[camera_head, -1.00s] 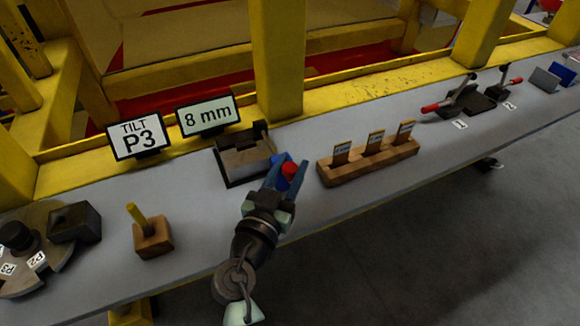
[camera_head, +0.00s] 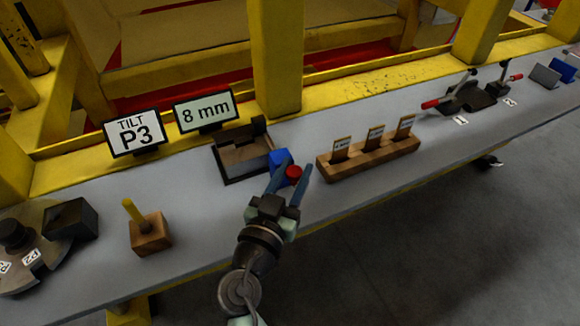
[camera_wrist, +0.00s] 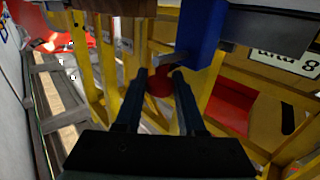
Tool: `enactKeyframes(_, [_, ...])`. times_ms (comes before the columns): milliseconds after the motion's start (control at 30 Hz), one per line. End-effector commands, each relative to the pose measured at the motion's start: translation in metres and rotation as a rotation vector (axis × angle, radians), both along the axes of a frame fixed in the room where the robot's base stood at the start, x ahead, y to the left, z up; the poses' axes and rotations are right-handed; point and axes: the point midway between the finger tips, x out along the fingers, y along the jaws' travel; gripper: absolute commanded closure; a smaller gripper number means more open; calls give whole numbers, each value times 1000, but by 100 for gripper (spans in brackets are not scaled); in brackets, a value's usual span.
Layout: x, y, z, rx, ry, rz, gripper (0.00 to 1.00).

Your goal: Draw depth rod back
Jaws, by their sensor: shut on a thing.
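The depth rod shows as a round red knob (camera_head: 293,173) on a short grey shaft (camera_wrist: 168,60) in the wrist view. The shaft comes out of a blue block (camera_head: 279,158) at the right front of a dark and wooden fixture (camera_head: 243,155). My gripper (camera_head: 290,171) has its two blue fingers on either side of the red knob (camera_wrist: 159,86), shut on it. The rod's inner end is hidden in the block.
A wooden rack (camera_head: 368,158) with labelled slips stands close to the right. A block with a yellow peg (camera_head: 150,232) stands at left. Signs read "8 mm" (camera_head: 205,111) and "TILT P3" (camera_head: 135,132). Clamps (camera_head: 465,98) sit farther right. The bench front is clear.

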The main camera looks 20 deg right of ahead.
Motion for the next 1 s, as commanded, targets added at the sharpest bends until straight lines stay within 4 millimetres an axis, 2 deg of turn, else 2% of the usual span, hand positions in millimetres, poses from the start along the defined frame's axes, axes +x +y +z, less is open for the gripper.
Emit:
enactKeyframes(333, [-6, 0, -2, 1, 5, -2, 100])
enactKeyframes(367, [-6, 0, -2, 1, 5, -2, 58])
enactKeyframes(500, [-5, 0, -1, 1, 4, -2, 33])
enactKeyframes(833, [-6, 1, -1, 0, 1, 0, 32])
enactKeyframes(1000, [-20, 15, -2, -1, 2, 3, 32])
